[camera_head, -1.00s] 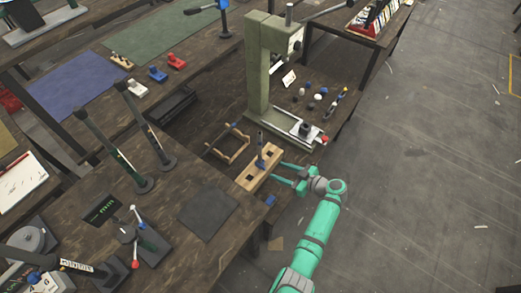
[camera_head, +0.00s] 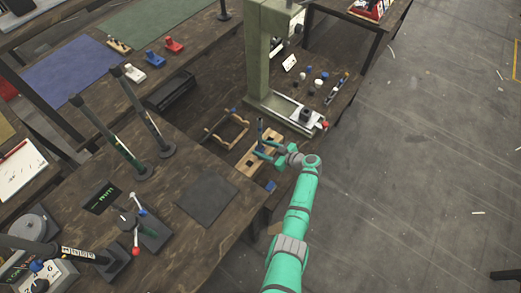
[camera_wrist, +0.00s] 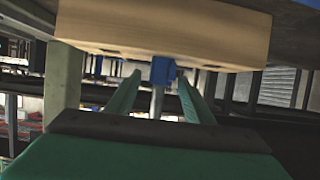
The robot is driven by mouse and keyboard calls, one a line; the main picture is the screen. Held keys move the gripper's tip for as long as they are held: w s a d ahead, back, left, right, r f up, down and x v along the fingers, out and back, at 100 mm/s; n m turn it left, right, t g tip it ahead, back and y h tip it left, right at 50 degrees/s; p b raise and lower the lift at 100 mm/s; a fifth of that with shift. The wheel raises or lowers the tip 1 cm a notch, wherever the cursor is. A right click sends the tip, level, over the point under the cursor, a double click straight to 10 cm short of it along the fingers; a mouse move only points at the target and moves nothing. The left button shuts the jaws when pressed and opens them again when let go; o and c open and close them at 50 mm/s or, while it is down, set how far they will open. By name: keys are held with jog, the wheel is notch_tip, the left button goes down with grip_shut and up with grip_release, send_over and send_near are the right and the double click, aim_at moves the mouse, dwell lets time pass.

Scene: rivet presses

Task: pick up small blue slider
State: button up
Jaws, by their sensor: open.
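A wooden block (camera_head: 243,163) with dark square holes lies near the edge of the bench. A small blue slider (camera_head: 260,143) with an upright dark rod stands in it. In the wrist view the slider (camera_wrist: 163,70) shows against the wooden block (camera_wrist: 160,32), with a grey rod running from it. My gripper (camera_head: 264,149) is open and reaches over the block from the right. In the wrist view its two green fingers (camera_wrist: 160,85) lie on either side of the slider and rod, with gaps on both sides. Whether the fingertips reach past the slider is unclear.
A green press (camera_head: 258,60) stands behind the block. A wooden frame (camera_head: 226,130) lies behind and left of it. A small blue piece (camera_head: 270,186) is at the bench edge, near a dark mat (camera_head: 208,197). Open floor (camera_head: 420,170) lies right.

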jog(key=shift+w+a+f, duration=0.15)
jog(key=shift+w+a, duration=0.1)
jog(key=shift+a, duration=0.05)
jog(key=c, duration=1.1)
notch_tip(320, 180, up, 28)
dwell(0.5)
